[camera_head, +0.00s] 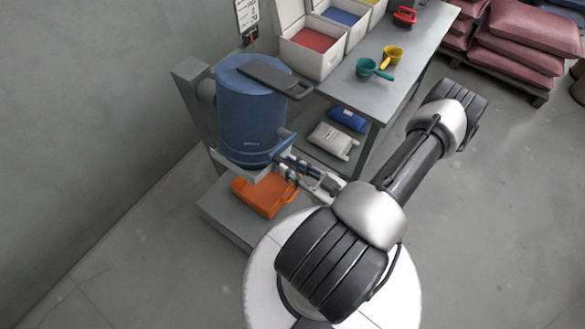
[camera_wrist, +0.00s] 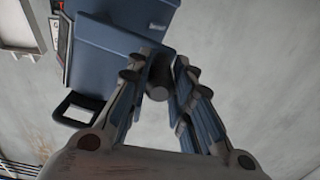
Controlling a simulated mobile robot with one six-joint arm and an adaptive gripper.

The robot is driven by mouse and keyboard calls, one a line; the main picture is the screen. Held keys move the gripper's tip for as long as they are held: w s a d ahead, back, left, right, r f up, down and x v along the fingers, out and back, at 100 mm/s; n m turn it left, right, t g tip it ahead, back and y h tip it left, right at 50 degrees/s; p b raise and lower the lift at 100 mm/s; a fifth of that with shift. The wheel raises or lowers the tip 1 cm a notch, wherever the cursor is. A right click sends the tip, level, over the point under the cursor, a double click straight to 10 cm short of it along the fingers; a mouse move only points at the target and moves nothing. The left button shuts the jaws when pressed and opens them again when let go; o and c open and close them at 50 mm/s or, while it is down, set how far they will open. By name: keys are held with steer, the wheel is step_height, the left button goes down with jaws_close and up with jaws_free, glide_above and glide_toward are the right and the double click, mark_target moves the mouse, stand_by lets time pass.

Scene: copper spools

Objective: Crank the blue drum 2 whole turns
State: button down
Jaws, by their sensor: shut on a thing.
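The blue drum (camera_head: 245,115) is mounted on a grey stand at the left in the head view, with a dark flat piece (camera_head: 268,76) and a looped handle at its top. It also shows at the upper left of the wrist view (camera_wrist: 112,45). My gripper (camera_head: 286,161) is at the drum's lower right side. In the wrist view its fingers (camera_wrist: 160,68) are closed around a dark round crank grip (camera_wrist: 158,82) beside the drum. The rest of the crank is mostly hidden by the fingers.
An orange bin (camera_head: 262,197) stands under the drum on the stand's base. A grey table (camera_head: 385,98) to the right bears white boxes (camera_head: 312,62), a teal scoop (camera_head: 366,68) and a yellow scoop (camera_head: 393,54).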

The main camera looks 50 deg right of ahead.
steer(key=shift+r, duration=0.2)
stand_by(0.4)
steer(key=c, duration=1.4)
jaws_free()
steer(key=shift+o, duration=0.2)
steer(key=shift+d, duration=0.1)
steer(key=s, duration=1.2)
steer(key=shift+d, duration=0.35)
